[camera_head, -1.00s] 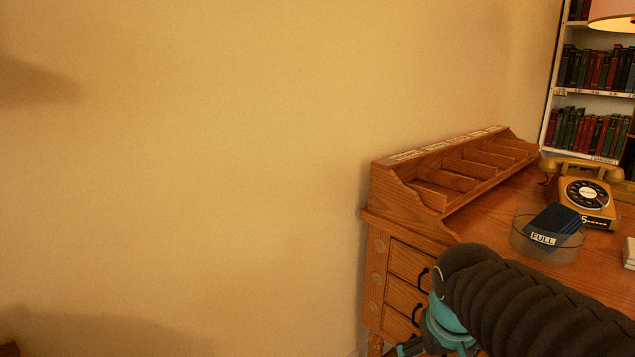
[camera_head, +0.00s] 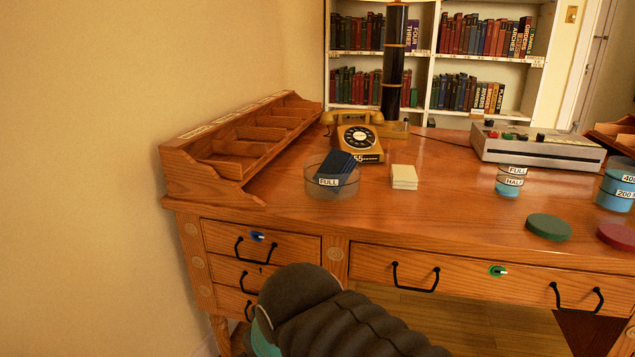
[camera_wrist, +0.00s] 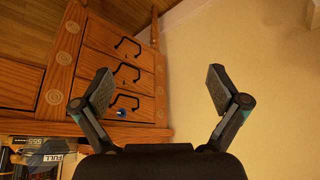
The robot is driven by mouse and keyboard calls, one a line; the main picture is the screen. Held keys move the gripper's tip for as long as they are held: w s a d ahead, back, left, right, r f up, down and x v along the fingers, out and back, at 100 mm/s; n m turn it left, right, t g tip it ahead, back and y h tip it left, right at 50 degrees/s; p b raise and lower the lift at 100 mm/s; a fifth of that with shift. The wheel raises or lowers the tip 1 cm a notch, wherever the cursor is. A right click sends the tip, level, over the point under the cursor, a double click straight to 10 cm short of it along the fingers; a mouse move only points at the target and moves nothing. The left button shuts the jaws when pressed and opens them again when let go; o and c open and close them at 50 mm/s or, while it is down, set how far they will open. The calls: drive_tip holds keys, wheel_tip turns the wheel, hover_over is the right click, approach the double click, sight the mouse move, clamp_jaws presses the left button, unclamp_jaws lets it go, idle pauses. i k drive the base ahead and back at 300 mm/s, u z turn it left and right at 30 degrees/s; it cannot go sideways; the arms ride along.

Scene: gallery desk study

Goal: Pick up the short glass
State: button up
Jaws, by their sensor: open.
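Three clear glass vessels stand on the desk in the head view. A wide, low glass (camera_head: 316,187) labelled FULL holds a dark blue object at the left. A narrow glass (camera_head: 508,188) labelled FULL and HALF holds bluish liquid right of centre. A larger measuring glass (camera_head: 614,200) with 200 and 400 marks is at the right edge. Part of the low glass's FULL label shows at the lower left of the wrist view. My gripper (camera_wrist: 160,90) is open and empty, off the desk's left end, with drawers and bare wall beyond. Its fingers are hidden in the head view.
The wooden desk (camera_head: 440,208) carries a pigeonhole rack (camera_head: 215,165), a rotary phone (camera_head: 358,140), a lamp, a cream paper block (camera_head: 404,177), a grey console (camera_head: 540,148), and green (camera_head: 549,227) and red (camera_head: 617,236) discs. Its front middle is clear. Drawer handles protrude.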

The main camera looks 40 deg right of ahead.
sight(511, 176)
drive_tip(key=z, duration=0.65)
drive_tip(key=k, duration=0.15)
drive_tip(key=z, duration=0.75)
drive_tip(key=i, duration=0.4)
drive_tip(key=z, duration=0.3)
